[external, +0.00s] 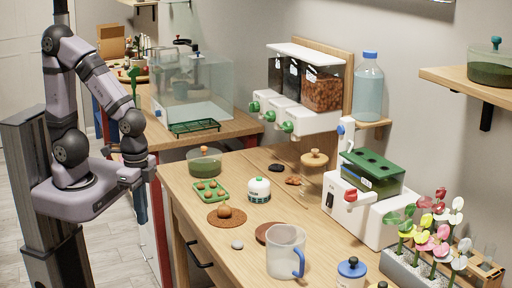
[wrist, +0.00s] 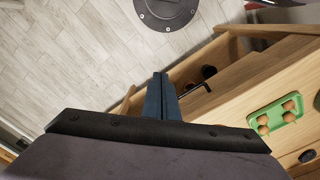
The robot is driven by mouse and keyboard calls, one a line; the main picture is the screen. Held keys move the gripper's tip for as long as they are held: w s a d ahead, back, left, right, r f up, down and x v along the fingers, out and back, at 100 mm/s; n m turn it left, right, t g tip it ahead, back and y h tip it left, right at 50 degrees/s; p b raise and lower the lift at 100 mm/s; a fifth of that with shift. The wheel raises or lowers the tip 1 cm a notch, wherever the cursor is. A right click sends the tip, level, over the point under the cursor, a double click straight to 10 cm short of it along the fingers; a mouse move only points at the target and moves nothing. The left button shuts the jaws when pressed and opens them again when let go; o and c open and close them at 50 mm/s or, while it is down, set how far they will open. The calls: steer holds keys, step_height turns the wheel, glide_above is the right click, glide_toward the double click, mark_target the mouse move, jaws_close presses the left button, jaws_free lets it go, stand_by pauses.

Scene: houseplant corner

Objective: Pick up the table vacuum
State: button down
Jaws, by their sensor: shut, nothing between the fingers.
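My gripper (external: 141,206) hangs left of the table's left edge, apart from the vacuum and pointing down.
The green tray (external: 210,191) holds several small brown balls. A white dispenser (external: 304,115) stands behind. A black drawer handle (external: 197,255) juts from the front.

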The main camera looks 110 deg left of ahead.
steer(key=c, duration=2.5)
jaws_free()
steer(key=o, duration=1.8)
steer(key=shift+o, duration=0.2)
steer(key=shift+r, duration=0.1)
